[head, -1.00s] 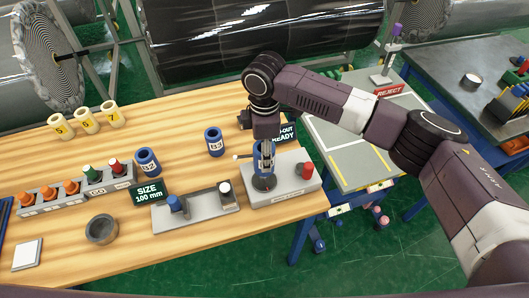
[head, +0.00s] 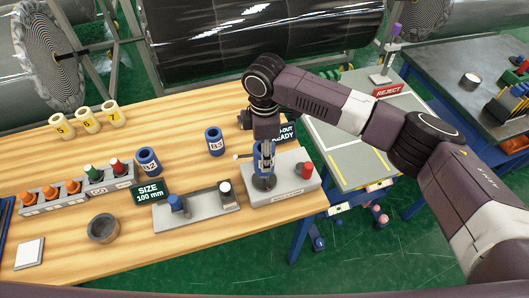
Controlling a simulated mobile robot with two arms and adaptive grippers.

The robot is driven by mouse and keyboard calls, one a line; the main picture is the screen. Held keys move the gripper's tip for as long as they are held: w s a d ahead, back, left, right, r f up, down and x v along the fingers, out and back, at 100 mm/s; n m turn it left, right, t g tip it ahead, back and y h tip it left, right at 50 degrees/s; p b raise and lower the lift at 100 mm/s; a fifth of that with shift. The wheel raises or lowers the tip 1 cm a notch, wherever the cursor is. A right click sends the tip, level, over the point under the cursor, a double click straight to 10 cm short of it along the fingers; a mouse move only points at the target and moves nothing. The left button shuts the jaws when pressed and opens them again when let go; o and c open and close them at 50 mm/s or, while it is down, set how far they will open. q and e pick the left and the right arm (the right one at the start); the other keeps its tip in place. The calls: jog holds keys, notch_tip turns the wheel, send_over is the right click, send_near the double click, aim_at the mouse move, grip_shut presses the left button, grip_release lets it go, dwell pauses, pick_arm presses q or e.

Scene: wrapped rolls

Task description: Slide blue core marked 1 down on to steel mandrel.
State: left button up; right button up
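My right gripper (head: 265,150) points straight down over the grey fixture (head: 288,184) near the table's right edge. Its fingers are closed about a blue core (head: 257,163), whose mark I cannot read. The core is upright, above a dark round base (head: 264,182) on the fixture. The steel mandrel is hidden behind the core and fingers, so I cannot tell how far the core is around it. Two other blue cores stand on the table, one marked 2 (head: 148,161) and one marked 3 (head: 215,142). My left gripper is out of view.
A red button (head: 306,170) sits on the fixture's right side. A grey stand with blue and white-topped posts (head: 208,206) lies to its left. Yellow cores (head: 88,121), a row of orange and other plugs (head: 72,187) and a grey bowl (head: 103,229) stand further left.

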jog(key=shift+f+b, duration=1.15)
jog(key=shift+f, duration=2.15)
dwell(0.8)
jog(key=o, duration=1.3)
jog(key=shift+o, duration=0.2)
jog(key=shift+r, duration=0.1)
notch_tip(320, 180, up, 12)
